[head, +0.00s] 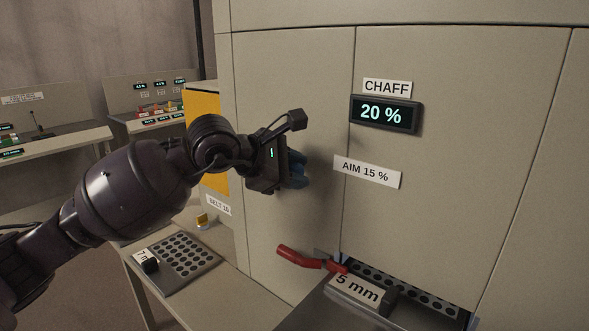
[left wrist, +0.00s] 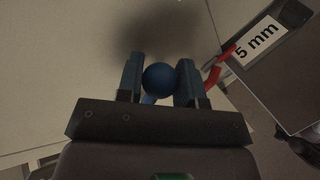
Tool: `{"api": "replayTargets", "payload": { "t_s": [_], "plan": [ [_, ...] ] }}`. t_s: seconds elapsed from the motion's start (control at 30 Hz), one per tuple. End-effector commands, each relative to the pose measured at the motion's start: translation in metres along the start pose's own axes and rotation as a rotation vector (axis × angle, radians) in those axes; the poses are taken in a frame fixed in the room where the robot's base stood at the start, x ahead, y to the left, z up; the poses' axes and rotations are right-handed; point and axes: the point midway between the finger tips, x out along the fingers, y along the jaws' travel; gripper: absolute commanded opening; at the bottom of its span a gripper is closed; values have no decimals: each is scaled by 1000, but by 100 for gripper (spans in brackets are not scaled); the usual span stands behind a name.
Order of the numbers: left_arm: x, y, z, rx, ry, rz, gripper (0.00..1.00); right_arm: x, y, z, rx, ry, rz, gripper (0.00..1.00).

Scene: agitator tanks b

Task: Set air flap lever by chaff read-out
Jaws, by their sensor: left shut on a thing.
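The chaff read-out (head: 385,114) on the cabinet front shows 20 %. A label (head: 367,171) below it reads AIM 15 %. My left gripper (head: 296,170) is at the cabinet front, left of the AIM label. In the left wrist view its two fingers are shut on a round blue knob (left wrist: 160,79), which appears to be the end of the air flap lever. In the head view the gripper hides most of the blue knob, and the rest of the lever and any scale are hidden.
A perforated plate (head: 182,257) lies on a side table. Control desks (head: 50,140) stand at the far left.

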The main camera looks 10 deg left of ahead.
Motion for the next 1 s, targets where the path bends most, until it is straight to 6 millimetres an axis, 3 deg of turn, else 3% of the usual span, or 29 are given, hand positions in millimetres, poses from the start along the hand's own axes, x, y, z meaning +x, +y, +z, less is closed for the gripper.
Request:
{"api": "replayTargets", "payload": {
  "t_s": [0.2, 0.23, 0.27, 0.67, 1.0],
  "plan": [
    [0, 0, 0, -1, 0, -1, 0, -1, 0, 5, 0, -9, 1, 0],
    [0, 0, 0, -1, 0, -1, 38, -1, 0, 6, 0, -11, 1, 0],
    [0, 0, 0, -1, 0, -1, 43, -1, 0, 7, 0, -13, 1, 0],
    [-6, 0, 0, 0, 0, 1, 44, -5, 1, 15, 2, -30, 3, 0],
    [-62, 0, -1, -1, 2, 1, 44, -2, 0, 8, 0, -15, 1, 0]
  ]
}}
